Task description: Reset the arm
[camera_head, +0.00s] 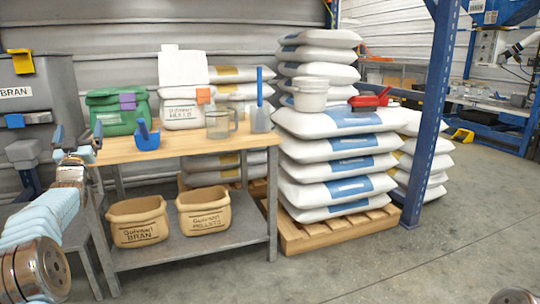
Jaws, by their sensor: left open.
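My left gripper (73,146) is at the left of the head view, beside the left end of the wooden-topped table (180,146). Its jaws are open, and I see nothing held between them. My left arm comes up from the lower left corner in light blue and metal. My right gripper is not in view; only a small metal piece shows at the bottom right edge.
On the table stand a green bag (117,108), a blue scoop (146,137), a white bag (183,107) and a clear jug (221,123). Bins (138,222) sit on the lower shelf. Stacked sacks (335,165) and a blue post (432,115) stand right. The floor at right front is clear.

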